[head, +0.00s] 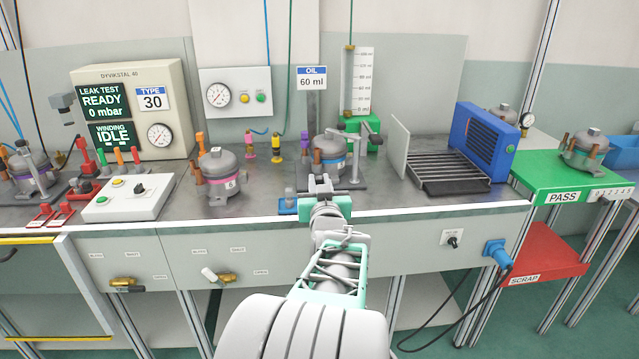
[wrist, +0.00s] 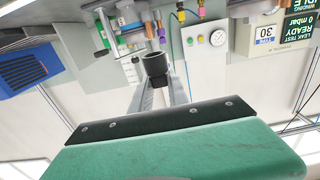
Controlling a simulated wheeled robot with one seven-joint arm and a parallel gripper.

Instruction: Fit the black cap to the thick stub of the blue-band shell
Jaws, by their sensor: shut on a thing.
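The blue-band shell (head: 331,150) is a grey pot with a blue band, standing upright at the oil station under the "OIL 60 ml" sign. Copper-coloured stubs rise beside it; I cannot tell which is the thick one. My gripper (head: 321,184) is in front of this shell at the bench's front edge in the head view. In the wrist view, which is upside down, my gripper (wrist: 158,82) is shut on a black cap (wrist: 154,64), a short open-ended cup held at the fingertips. The cap is apart from the shell, and my arm hides it in the head view.
A clamp post (head: 355,160) stands right of the blue-band shell. A grey rack (head: 447,172) and blue fan unit (head: 484,142) are further right. The green PASS table (head: 570,187) is at far right.

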